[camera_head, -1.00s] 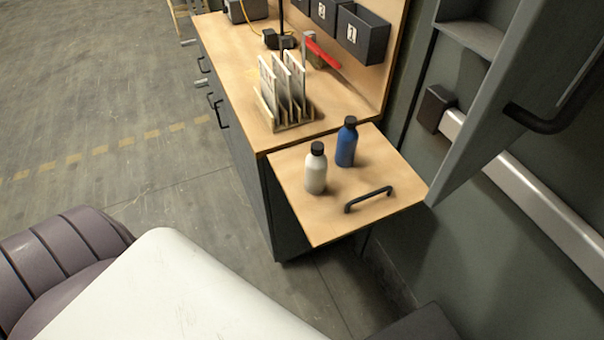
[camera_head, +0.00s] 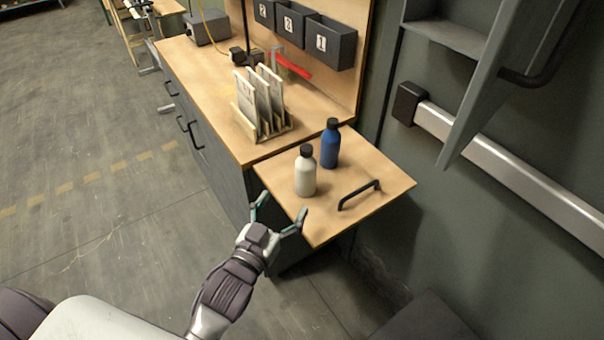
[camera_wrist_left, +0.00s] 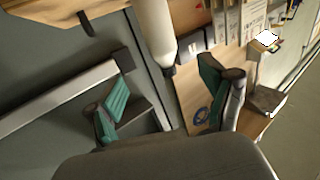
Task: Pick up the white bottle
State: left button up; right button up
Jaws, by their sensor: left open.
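The white bottle (camera_head: 306,178) with a black cap stands upright on the light wooden side leaf (camera_head: 330,222), left of its black handle. A blue bottle (camera_head: 330,148) stands just behind it. My left gripper (camera_head: 282,206) is open and empty at the leaf's near left edge, a short way in front of the white bottle and apart from it. In the left wrist view, which looks upside down, the white bottle (camera_wrist_left: 153,32) hangs from the top, beyond the space between the two green-padded fingers (camera_wrist_left: 168,98). My right gripper is not in view.
The workbench (camera_head: 215,95) adjoins the leaf and carries a rack of upright panels (camera_head: 262,105). The black handle (camera_head: 360,194) rises from the leaf's right side. Numbered bins (camera_head: 330,42) hang behind. An open cabinet door (camera_head: 500,85) stands at right. Floor is clear at left.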

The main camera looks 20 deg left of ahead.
aim_at(302, 174)
pick_arm(q)
jog(key=w, duration=0.5)
jog(key=w+p, duration=0.1)
jog(key=w, duration=0.1)
jog(key=shift+w+d+f, duration=0.1)
jog(key=shift+w+d, duration=0.1)
jog(key=shift+d, duration=0.2)
jog(key=shift+w, duration=0.5)
jog(key=w+p, duration=0.1)
jog(key=w, duration=0.2)
jog(key=shift+w+d, duration=0.1)
jog(key=shift+w, duration=0.65)
jog(key=c, duration=1.3)
jog(key=shift+c, duration=0.6)
